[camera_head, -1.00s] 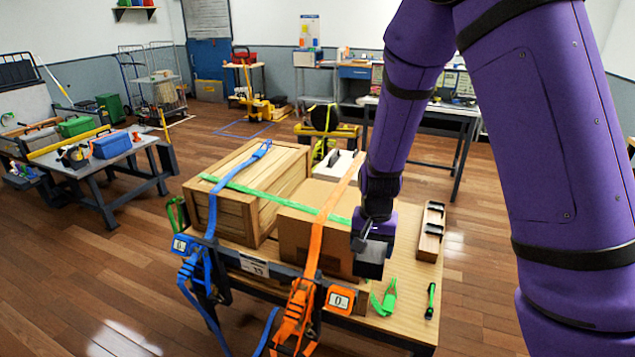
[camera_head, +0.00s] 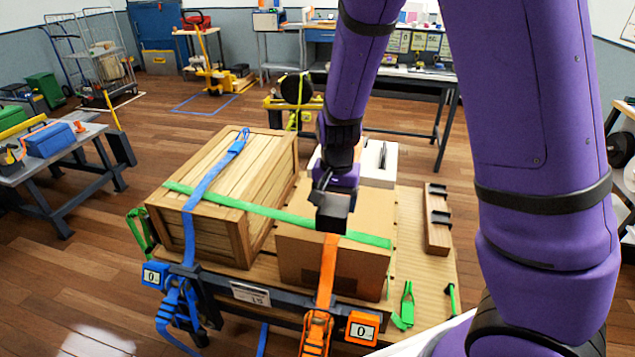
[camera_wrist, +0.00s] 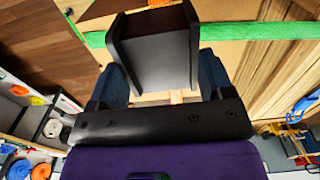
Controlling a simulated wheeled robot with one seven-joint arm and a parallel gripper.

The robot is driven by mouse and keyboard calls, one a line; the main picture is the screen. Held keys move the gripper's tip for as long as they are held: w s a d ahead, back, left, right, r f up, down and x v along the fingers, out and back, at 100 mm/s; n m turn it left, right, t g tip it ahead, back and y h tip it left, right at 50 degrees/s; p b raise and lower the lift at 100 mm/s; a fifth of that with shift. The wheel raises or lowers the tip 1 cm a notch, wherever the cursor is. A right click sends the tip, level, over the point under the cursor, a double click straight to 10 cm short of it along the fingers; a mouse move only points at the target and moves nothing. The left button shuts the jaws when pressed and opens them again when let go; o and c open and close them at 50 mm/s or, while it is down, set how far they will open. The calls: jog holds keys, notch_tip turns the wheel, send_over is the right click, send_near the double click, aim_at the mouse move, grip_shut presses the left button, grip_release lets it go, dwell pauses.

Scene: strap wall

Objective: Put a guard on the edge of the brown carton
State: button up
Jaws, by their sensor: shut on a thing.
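The brown carton (camera_head: 365,215) stands on the cart deck, right of a wooden crate (camera_head: 225,185). A green strap (camera_head: 270,212) crosses both. An orange strap (camera_head: 328,268) runs down the carton's front. My gripper (camera_head: 334,190) is shut on a black angled guard (camera_head: 331,214) and holds it over the carton's top, near the front edge and the orange strap. Whether the guard touches the carton, I cannot tell. In the wrist view, the guard (camera_wrist: 155,50) sits between my two fingers, with the green strap close by. My arm and the guard hide part of the carton's top.
A wooden holder with black pieces (camera_head: 437,218) lies on the deck's right side. A green clip (camera_head: 405,305) lies at the front right. A blue strap (camera_head: 190,220) crosses the crate. A white box (camera_head: 380,160) stands behind the carton.

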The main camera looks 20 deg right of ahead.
aim_at(333, 237)
jog(key=shift+w+a+f, duration=0.1)
jog(key=shift+w+f, duration=0.05)
jog(key=shift+w, duration=0.1)
jog(key=shift+w+f, duration=0.15)
jog(key=shift+f, duration=4.95)
jog(key=shift+w+d, duration=0.2)
jog(key=shift+d, duration=0.05)
jog(key=o, duration=0.9)
jog(key=shift+o, duration=0.2)
jog(key=shift+r, duration=5.4)
